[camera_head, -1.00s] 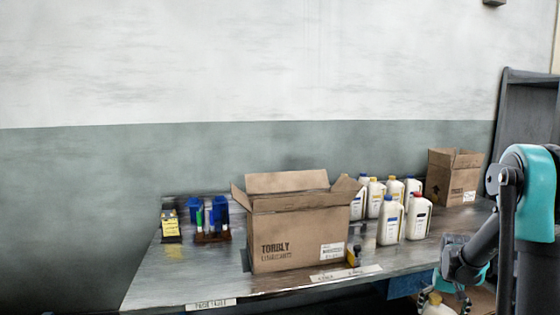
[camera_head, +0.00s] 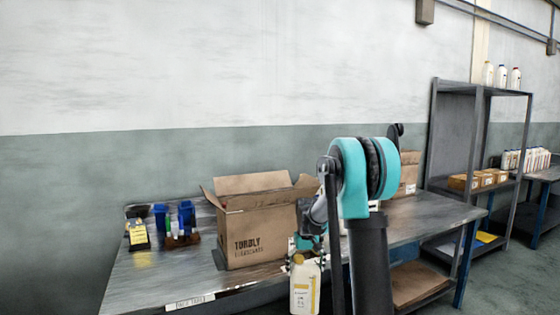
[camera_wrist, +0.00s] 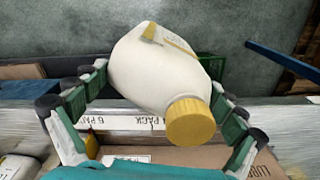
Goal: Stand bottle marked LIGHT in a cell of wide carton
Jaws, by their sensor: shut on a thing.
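A cream bottle (camera_head: 304,288) with a yellow label hangs in my gripper (camera_head: 306,258) in front of the table's front edge, roughly upright in the head view. The wrist view shows the same bottle (camera_wrist: 165,65) with its yellow cap between the fingers of my gripper (camera_wrist: 155,105), which is shut on it. I cannot read the word on its label. The wide carton (camera_head: 262,235), brown and marked TORBLY, stands open-topped on the table, left of and behind the bottle. Its cells are hidden by its walls.
The table (camera_head: 150,285) holds blue bins (camera_head: 186,214) and a yellow-labelled item (camera_head: 138,235) at left. A second brown carton (camera_head: 409,172) is partly hidden behind my arm. A grey shelf rack (camera_head: 458,130) stands right of the table. The table's left front is clear.

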